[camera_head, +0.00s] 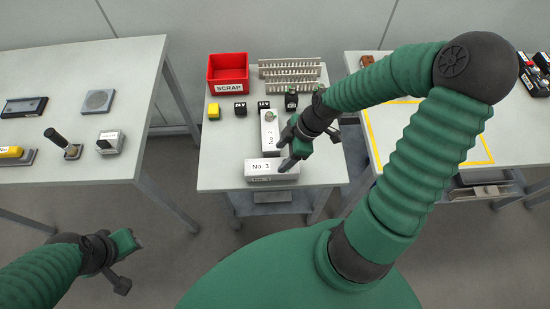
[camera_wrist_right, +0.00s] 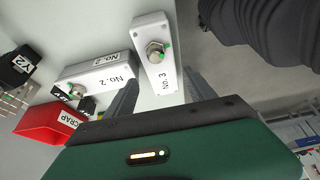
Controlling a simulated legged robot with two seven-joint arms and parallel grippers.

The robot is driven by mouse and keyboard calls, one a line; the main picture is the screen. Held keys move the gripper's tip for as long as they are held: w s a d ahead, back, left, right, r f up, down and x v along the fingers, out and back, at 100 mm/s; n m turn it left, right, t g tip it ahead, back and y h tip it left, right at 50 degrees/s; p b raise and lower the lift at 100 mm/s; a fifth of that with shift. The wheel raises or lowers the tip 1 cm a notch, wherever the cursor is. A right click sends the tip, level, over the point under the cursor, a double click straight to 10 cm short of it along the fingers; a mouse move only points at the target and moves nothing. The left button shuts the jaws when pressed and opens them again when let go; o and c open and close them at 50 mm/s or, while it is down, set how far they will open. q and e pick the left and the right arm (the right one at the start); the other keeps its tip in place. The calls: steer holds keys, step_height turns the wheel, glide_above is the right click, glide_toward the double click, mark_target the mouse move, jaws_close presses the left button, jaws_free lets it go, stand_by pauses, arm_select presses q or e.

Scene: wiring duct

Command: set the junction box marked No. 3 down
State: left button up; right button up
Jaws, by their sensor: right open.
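The white junction box marked No. 3 (camera_head: 260,170) lies near the front edge of the middle table, looking at rest on its top. In the right wrist view the No. 3 box (camera_wrist_right: 155,52) shows a metal fitting with a green spot. My right gripper (camera_head: 287,157) is at the right part of this box. Its fingers (camera_wrist_right: 160,88) are spread, with the box's near end between or just beyond them; contact is not clear. My left gripper (camera_head: 126,262) hangs low at the left, away from the tables; its jaw gap is unclear.
The No. 2 box (camera_head: 269,128) stands close behind No. 3. A red SCRAP bin (camera_head: 228,72), small black blocks, a yellow block (camera_head: 214,111) and slotted ducts (camera_head: 290,68) are farther back. Bare tabletop (camera_head: 222,150) lies left of the boxes.

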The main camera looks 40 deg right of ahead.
steer(key=shift+v, duration=1.15)
steer(key=shift+s+a+f, duration=0.15)
steer(key=shift+s+a, duration=0.05)
steer(key=s+a+r+m+h, duration=0.1)
steer(key=a+r+m+h, duration=0.3)
steer(key=a+m, duration=0.3)
steer(key=m, duration=0.4)
steer(key=shift+s+r+m, duration=0.3)
steer(key=shift+s+r, duration=0.05)
steer(key=shift+r, duration=0.05)
steer(key=shift+a, duration=0.4)
steer(key=shift+d, duration=0.15)
